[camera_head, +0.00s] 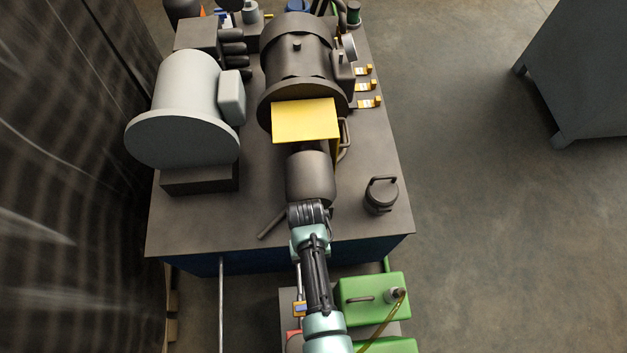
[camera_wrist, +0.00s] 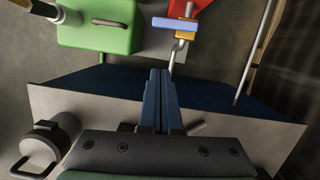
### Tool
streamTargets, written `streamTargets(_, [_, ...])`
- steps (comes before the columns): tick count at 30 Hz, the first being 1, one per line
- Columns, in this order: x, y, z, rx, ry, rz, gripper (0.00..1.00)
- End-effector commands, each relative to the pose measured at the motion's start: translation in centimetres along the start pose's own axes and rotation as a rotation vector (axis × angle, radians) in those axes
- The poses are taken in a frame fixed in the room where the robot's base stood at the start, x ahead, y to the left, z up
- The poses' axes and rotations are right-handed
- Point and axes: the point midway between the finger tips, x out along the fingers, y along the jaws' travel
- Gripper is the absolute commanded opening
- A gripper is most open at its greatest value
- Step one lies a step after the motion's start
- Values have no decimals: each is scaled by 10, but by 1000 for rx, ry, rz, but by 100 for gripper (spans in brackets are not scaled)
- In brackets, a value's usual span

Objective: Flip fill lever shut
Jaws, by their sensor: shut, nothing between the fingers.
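My gripper (camera_wrist: 160,72) is shut with nothing between its fingers in the wrist view. A plain grey rod (camera_wrist: 196,128) sticks out just right of the fingers; touching or apart, I cannot tell. In the head view this rod (camera_head: 271,223) lies at the bench front, left of my wrist. A small fitting with a blue bar (camera_wrist: 175,23) and an orange bar (camera_wrist: 186,35) sits beyond the fingertips on a bent grey pipe. No label shows which is the fill lever. My fingertips are hidden in the head view.
The grey bench (camera_head: 198,232) carries a light grey motor (camera_head: 185,95), a dark machine with a yellow guard (camera_head: 305,121) and a dark lidded pot (camera_head: 381,196). A green can (camera_head: 372,299) stands in front of the bench.

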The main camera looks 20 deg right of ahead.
Motion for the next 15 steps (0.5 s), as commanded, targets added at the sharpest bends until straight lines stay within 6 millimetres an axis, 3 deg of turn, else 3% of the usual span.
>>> streamTargets(6, [-26, 0, 0, 0, 1, 0, 0])
streamTargets(15, [-29, 0, 0, 0, 0, 0, 0])
